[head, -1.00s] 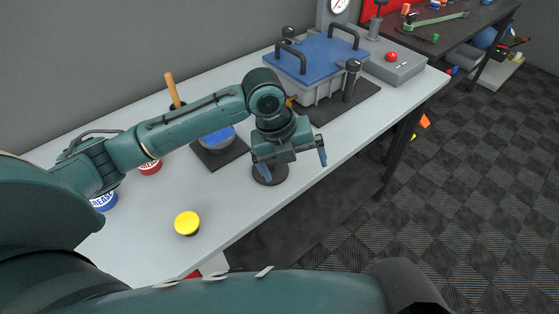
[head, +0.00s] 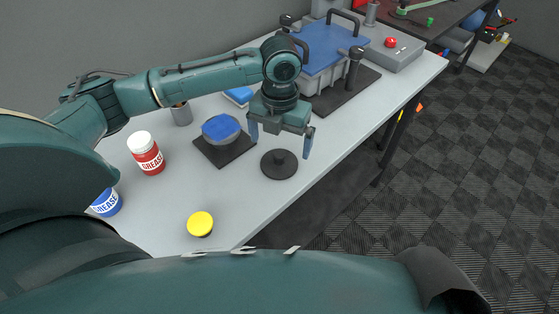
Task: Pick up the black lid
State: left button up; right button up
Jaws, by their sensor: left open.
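The black lid (head: 278,164) is a dark round disc with a small upright knob in its middle. It lies flat on the grey table (head: 335,153) near its front edge, in the middle of the head view. My left gripper (head: 281,140) points down above the lid, with one finger to each side of the knob in the picture. It is open and empty, and the fingers look apart from the lid. My right gripper is not in view.
A blue-topped round item (head: 221,128) on a dark pad lies left of the lid. A blue-lidded chamber (head: 328,48) stands behind, right.

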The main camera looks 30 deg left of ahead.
aim_at(279, 153)
pick_arm(q)
jog(key=shift+a+f, duration=0.1)
jog(key=shift+f, duration=2.8)
jog(key=shift+c, duration=0.6)
jog(key=shift+w, duration=0.1)
jog(key=c, duration=0.8)
jog(key=shift+c, duration=0.2)
